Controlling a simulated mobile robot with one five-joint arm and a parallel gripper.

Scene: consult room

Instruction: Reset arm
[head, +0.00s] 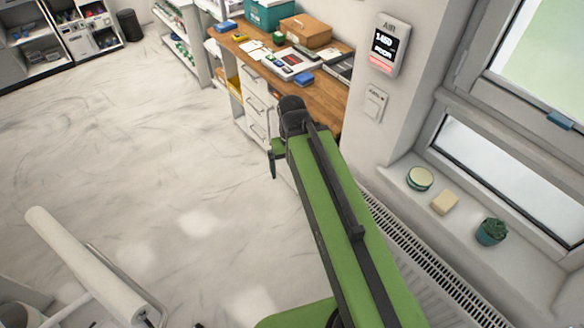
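My green arm reaches up from the bottom of the head view toward the wooden desk. Its dark far joint is in front of the desk's near end. Part of my gripper (274,160) shows as a small green and dark piece hanging at the left of that joint. The rest is hidden behind the arm, so its fingers and anything between them cannot be made out.
The wooden desk (318,94) holds boxes, papers and books. At right, the windowsill (462,240) bears a round tin (419,179), a beige block (445,203) and a potted plant (491,232). A white paper roll (80,262) is at lower left. The floor between is clear.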

